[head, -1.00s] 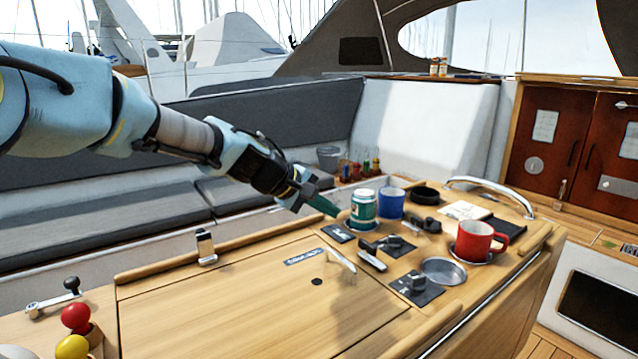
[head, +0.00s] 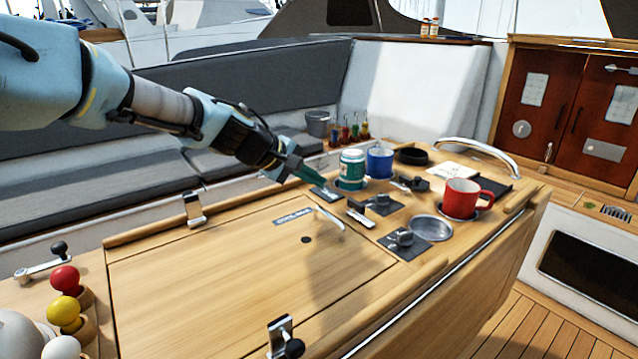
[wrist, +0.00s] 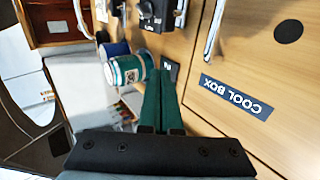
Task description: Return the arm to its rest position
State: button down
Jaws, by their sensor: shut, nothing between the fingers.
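My gripper (head: 318,181) is at the end of my blue arm, which reaches in from the left over the cockpit table (head: 200,300). Its green fingers are together with nothing between them, also in the wrist view (wrist: 160,90). The fingertips are near a green and white can (head: 351,170), which stands upright in the table. In the wrist view the can (wrist: 130,70) is just left of the fingertips. Whether they touch cannot be told.
A blue mug (head: 380,162) and a red mug (head: 463,198) stand on the table. Black switches (head: 403,240), a cool box lid with a handle (head: 330,219), and a metal rail (head: 480,149) stick up nearby. Coloured knobs (head: 65,280) are at lower left. Grey benches (head: 100,190) lie behind.

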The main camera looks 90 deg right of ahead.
jog(key=b+v, duration=0.2)
jog(key=v, duration=0.7)
jog(key=shift+b, duration=0.4)
jog(key=shift+w+a+r, duration=0.1)
